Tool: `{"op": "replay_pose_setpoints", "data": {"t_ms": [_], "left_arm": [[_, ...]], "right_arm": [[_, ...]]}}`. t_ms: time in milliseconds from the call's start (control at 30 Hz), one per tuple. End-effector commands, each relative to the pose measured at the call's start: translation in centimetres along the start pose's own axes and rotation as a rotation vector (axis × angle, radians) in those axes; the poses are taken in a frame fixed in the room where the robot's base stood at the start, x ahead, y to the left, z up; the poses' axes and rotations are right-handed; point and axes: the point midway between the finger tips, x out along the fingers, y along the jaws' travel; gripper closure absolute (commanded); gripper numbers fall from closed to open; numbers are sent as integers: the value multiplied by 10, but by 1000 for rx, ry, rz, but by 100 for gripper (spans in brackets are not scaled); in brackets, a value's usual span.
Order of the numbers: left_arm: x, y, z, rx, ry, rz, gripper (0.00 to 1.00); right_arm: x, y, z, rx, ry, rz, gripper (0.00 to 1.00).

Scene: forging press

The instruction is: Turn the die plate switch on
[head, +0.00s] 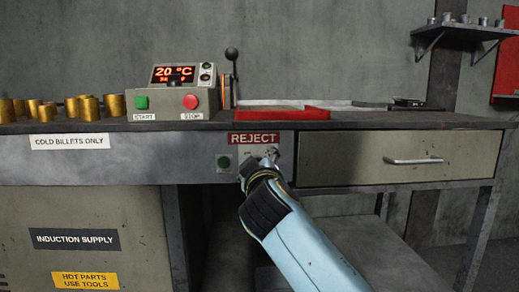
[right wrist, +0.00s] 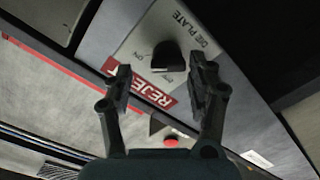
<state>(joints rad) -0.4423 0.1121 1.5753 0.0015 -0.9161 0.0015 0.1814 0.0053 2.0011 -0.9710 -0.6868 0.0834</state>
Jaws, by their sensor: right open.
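The die plate switch (right wrist: 170,56) is a black knob on a grey plate marked DIE PLATE (right wrist: 195,28) in the right wrist view. A pale mark shows at its lower edge; I cannot tell surely which position it points to. My right gripper (right wrist: 161,74) is open and empty, its fingers apart, with the knob seen between and just beyond the tips. I cannot tell whether they touch it. In the head view my right gripper (head: 267,158) is at the bench front below the REJECT label (head: 254,139) and hides the knob. My left gripper is not in view.
A control box (head: 174,92) reading 20 °C, with green and red buttons, stands on the bench. Several brass billets (head: 88,107) are at left. A red tray (head: 280,113) lies above the label. A drawer (head: 400,157) with a handle is to the right of my gripper.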

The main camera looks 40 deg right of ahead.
Motion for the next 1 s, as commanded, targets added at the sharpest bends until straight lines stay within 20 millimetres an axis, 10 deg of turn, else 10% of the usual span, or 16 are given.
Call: {"op": "replay_pose_setpoints", "data": {"t_ms": [400, 1000], "left_arm": [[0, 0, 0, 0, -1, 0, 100], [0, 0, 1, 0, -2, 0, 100]], "right_arm": [[0, 56, -58, 5, 6, 5, 43], [0, 60, -62, 0, 0, -1, 43]]}}
